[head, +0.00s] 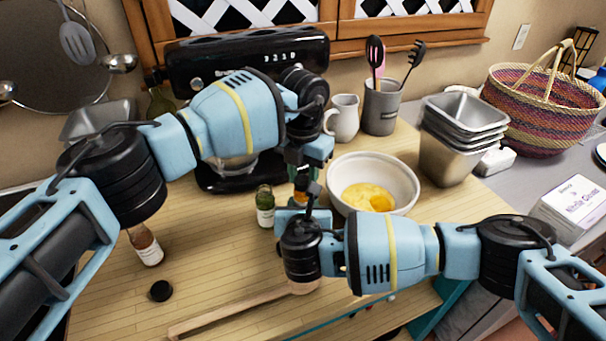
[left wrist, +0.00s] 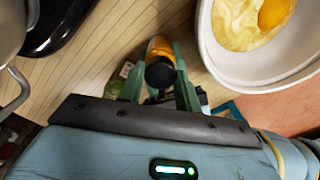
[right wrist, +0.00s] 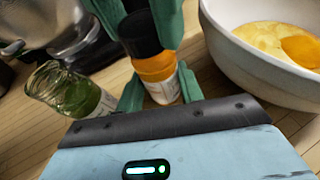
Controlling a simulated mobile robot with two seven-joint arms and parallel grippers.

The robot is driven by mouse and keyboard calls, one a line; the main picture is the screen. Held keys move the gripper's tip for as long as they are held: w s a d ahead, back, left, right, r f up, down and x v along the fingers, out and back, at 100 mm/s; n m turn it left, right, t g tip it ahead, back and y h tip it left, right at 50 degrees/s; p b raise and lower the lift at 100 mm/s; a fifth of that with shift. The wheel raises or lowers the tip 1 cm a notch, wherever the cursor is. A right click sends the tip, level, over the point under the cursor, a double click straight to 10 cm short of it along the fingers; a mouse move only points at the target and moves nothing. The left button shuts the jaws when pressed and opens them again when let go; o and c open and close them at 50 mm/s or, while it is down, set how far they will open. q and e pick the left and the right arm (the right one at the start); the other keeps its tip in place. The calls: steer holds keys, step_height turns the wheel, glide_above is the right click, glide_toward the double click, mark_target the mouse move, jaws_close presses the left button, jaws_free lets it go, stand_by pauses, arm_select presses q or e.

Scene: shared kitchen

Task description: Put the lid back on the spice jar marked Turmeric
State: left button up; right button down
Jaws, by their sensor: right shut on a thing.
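An orange-filled spice jar (right wrist: 155,72) stands upright between my right gripper's fingers (right wrist: 160,95), which are shut on it. Its label is too small to read. A black lid (right wrist: 140,35) sits at the jar's mouth; I cannot tell whether it is fully seated. My left gripper (left wrist: 160,80) is above, its fingers on both sides of the lid and seemingly slightly apart from it. In the head view the orange jar (head: 300,197) is mostly hidden by my grippers.
A green jar (head: 265,207) stands just left. A reddish jar (head: 146,246) and a loose black lid (head: 160,291) are farther left. A bowl of egg (head: 400,170) is close on the right.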

arm_select(q)
steer(key=o, duration=0.4)
steer(key=shift+o, duration=0.2)
steer(key=shift+r, duration=2.25)
steer(key=shift+r+n, duration=0.8)
steer(key=shift+r, duration=0.95)
steer(key=shift+c, duration=0.3)
steer(key=shift+f, duration=0.1)
steer(key=shift+f, duration=3.95)
